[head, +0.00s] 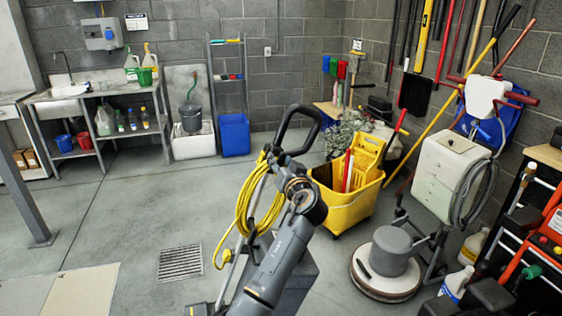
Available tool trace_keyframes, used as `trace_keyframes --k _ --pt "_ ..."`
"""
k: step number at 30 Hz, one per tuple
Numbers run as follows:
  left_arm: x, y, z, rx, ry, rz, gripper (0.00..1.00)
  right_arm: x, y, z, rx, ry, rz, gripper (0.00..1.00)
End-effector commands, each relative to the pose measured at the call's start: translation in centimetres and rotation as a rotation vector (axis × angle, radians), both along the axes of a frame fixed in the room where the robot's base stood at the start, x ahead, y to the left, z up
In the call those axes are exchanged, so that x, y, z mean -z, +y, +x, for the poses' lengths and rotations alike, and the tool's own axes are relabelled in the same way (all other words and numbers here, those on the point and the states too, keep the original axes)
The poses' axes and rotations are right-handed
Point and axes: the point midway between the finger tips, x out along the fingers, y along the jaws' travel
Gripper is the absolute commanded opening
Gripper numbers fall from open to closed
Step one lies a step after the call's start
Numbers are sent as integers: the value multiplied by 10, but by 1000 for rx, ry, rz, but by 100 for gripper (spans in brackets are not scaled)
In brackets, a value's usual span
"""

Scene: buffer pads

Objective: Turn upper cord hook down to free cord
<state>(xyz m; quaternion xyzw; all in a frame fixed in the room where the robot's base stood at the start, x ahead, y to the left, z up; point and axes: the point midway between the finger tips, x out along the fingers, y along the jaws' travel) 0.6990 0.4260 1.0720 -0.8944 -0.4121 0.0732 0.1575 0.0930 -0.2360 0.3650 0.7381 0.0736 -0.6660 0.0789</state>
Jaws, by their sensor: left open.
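An upright floor machine with a black loop handle (318,118) stands in the centre of the head view. A yellow cord (243,208) hangs in long coils on its upright, with a loose loop low on the left. The coils' top is just below the handle, where the upper cord hook is too small and covered to make out. My left gripper (275,165) is open at the top of the coils, close to the upright. I cannot tell whether it touches the hook or cord. My left arm hides much of the machine. My right gripper is not in view.
A yellow mop bucket (346,202) stands just right of the machine. A sink bench (85,100) is back left. The floor around the drain grate (180,262) is clear.

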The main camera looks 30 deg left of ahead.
Motion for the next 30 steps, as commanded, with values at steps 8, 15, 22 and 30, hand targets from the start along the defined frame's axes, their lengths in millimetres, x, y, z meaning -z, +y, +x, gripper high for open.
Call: trace_keyframes --k 8,15,22,30 --pt "0 0 0 0 0 0 15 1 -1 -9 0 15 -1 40" --pt "0 0 0 0 1 1 0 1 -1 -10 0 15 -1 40" --pt "0 -1 0 0 28 24 0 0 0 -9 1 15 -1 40" --pt "2 -3 3 -1 147 126 0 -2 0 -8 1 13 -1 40"
